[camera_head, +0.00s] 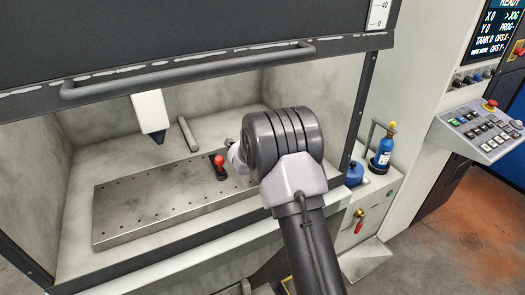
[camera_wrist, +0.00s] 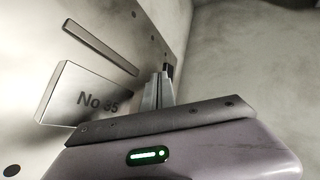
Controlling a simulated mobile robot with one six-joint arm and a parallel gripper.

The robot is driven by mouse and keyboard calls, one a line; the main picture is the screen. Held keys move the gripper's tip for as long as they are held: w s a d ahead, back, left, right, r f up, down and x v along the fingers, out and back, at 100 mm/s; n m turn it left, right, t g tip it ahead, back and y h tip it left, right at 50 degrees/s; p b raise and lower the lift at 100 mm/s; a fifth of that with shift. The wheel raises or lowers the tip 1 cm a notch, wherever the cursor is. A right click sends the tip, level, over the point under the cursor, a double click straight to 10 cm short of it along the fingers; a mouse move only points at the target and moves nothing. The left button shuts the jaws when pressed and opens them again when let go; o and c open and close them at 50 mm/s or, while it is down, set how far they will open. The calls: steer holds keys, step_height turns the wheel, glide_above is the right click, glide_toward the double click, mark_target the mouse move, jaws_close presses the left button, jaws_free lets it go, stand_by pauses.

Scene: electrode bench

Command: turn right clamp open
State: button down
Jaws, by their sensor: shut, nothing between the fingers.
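A clamp with a red handle (camera_head: 220,166) stands upright on the perforated metal plate (camera_head: 130,225), in the head view. It is the only clamp I can make out, and I cannot tell if it is the right one; my arm covers the plate's right end. My gripper is mostly hidden behind my wrist there, just right of the red handle. In the wrist view my gripper (camera_wrist: 160,82) is shut, its fingers pointing away from the camera. No red handle shows in that view. A small dark piece shows beside the fingertips, too small to identify.
In the head view a white tool head (camera_head: 150,112) hangs above the plate, and a grey rod (camera_head: 188,134) lies behind the plate.

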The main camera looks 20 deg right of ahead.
steer(key=shift+w+d, duration=0.5)
steer(key=shift+w, duration=0.05)
steer(key=shift+w+d, duration=0.1)
stand_by(0.5)
